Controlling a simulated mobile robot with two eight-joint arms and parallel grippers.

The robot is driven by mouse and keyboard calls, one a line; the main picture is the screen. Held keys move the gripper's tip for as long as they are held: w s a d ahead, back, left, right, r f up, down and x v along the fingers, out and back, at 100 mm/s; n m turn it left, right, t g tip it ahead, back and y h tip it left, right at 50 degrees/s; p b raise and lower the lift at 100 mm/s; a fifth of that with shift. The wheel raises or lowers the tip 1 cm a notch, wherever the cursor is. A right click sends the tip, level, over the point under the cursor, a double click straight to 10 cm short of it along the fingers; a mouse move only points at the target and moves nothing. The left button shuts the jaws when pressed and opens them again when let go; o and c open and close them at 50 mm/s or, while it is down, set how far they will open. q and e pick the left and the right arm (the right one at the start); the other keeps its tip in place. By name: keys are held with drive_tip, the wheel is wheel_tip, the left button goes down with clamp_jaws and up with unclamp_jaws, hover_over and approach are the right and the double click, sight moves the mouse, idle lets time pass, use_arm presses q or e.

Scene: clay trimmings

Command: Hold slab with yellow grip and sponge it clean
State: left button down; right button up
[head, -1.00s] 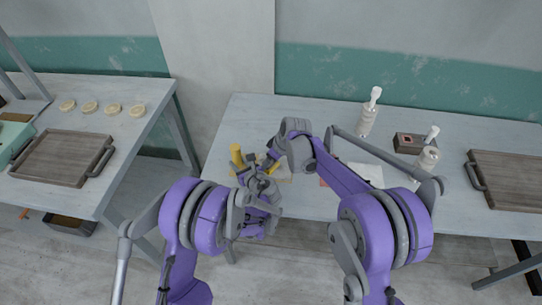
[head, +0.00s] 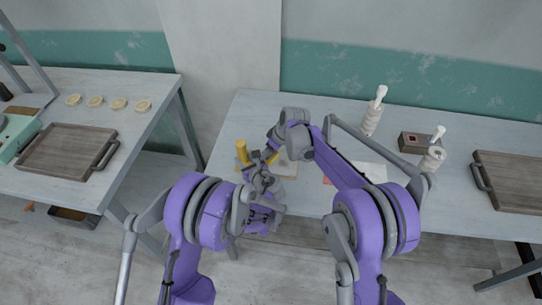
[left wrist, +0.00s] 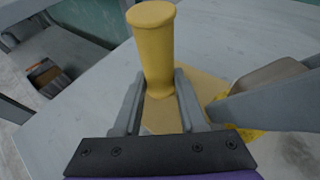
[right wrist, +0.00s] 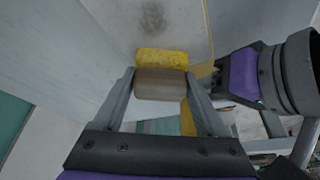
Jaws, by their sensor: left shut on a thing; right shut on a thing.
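The yellow grip (head: 241,152) stands upright near the front left of the table. My left gripper (left wrist: 158,88) is shut around its lower part, above a tan base (left wrist: 188,83). The pale slab (head: 288,167) lies beside it, partly hidden by my arms. A dark smudge shows on the slab in the left wrist view (left wrist: 293,150) and the right wrist view (right wrist: 152,28). My right gripper (right wrist: 160,84) is shut on the sponge (right wrist: 162,57), yellow below with a brown back. The sponge is at the slab; I cannot tell whether it touches.
Two white-topped bottles (head: 371,118) (head: 432,158) and a small brown box (head: 414,143) stand right of my right arm. A pale sheet (head: 370,171) lies nearer. A wooden tray (head: 515,178) is at far right. The left table holds another tray (head: 68,150) and several pale discs (head: 119,104).

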drive_tip(key=shift+w+d+f, duration=0.1)
drive_tip(key=shift+w+d, duration=0.1)
drive_tip(key=shift+w, duration=0.75)
drive_tip(key=shift+w+d+f, duration=0.1)
drive_tip(key=shift+w+d, duration=0.1)
drive_tip(key=shift+w, duration=0.7)
drive_tip(key=shift+r, duration=0.15)
drive_tip(key=shift+r, duration=2.95)
wheel_tip(320, 180, up, 3)
